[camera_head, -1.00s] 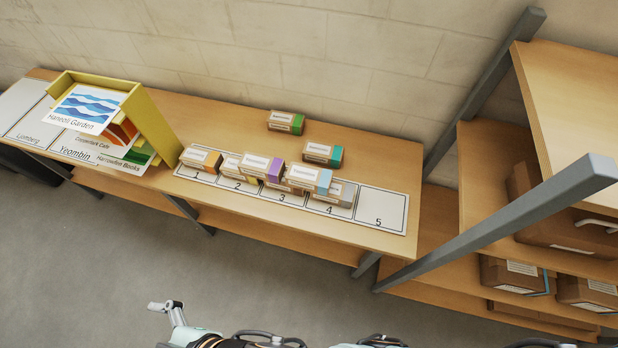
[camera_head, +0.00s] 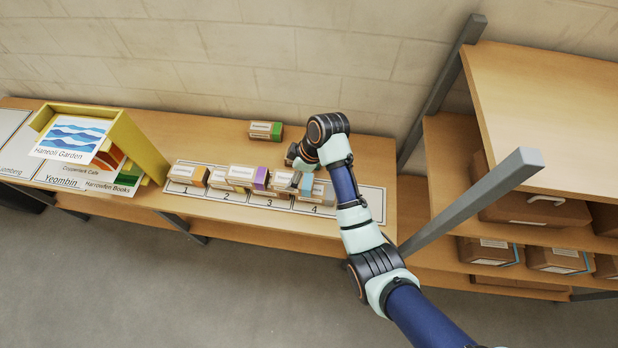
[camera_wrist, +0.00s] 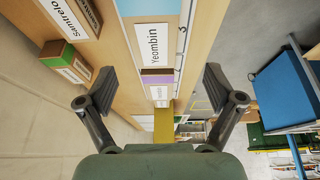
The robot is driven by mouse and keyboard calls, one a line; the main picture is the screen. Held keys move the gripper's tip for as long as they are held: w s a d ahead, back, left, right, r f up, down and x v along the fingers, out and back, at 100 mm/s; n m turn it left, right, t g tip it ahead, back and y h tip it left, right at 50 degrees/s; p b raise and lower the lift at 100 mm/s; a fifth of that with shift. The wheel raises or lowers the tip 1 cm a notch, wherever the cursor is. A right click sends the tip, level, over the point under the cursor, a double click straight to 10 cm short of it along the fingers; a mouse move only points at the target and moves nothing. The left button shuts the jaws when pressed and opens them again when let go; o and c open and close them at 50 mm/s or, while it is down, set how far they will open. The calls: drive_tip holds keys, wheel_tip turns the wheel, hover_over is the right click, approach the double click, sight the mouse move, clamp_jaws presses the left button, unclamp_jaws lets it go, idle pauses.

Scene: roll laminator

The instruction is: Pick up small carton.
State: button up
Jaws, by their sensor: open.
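Several small cartons stand on a numbered strip (camera_head: 376,203) on the table. They include an orange-banded carton (camera_head: 190,175), a purple-banded carton (camera_head: 246,177) and a grey-banded carton (camera_head: 324,190). My gripper (camera_head: 298,183) is above the strip near places 3 and 4, its fingers partly hidden. In the wrist view my gripper (camera_wrist: 160,80) is open and empty. A light-blue-banded carton labelled "Yeombin" (camera_wrist: 152,45) lies ahead, between the fingers' lines. The purple-banded carton shows below it (camera_wrist: 157,85). A green-banded carton (camera_head: 265,130) stands behind the row; it is also left in the wrist view (camera_wrist: 67,63).
A yellow rack (camera_head: 135,145) with printed sheets stands at the left. A grey post (camera_head: 470,205) and wooden shelves with brown boxes (camera_head: 490,251) stand at the right. A carton labelled "Samtrelo" (camera_wrist: 70,17) is close to the left finger's side. The wall is behind the table.

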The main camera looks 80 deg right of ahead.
sight(290, 179)
drive_tip(key=shift+s+d+f, duration=0.1)
drive_tip(key=shift+s+d, duration=0.25)
drive_tip(key=shift+s, duration=0.2)
drive_tip(key=shift+b+x, duration=0.4)
drive_tip(key=shift+x, duration=1.05)
drive_tip(key=shift+b+x, duration=0.65)
drive_tip(key=shift+x, duration=1.9)
drive_tip(key=shift+s+d+f, duration=0.1)
drive_tip(key=shift+f, duration=0.2)
drive_tip(key=c, duration=1.3)
drive_tip(key=shift+c, duration=0.2)
wheel_tip(290, 179, up, 20)
drive_tip(key=p, duration=0.4)
drive_tip(key=shift+r, duration=0.25)
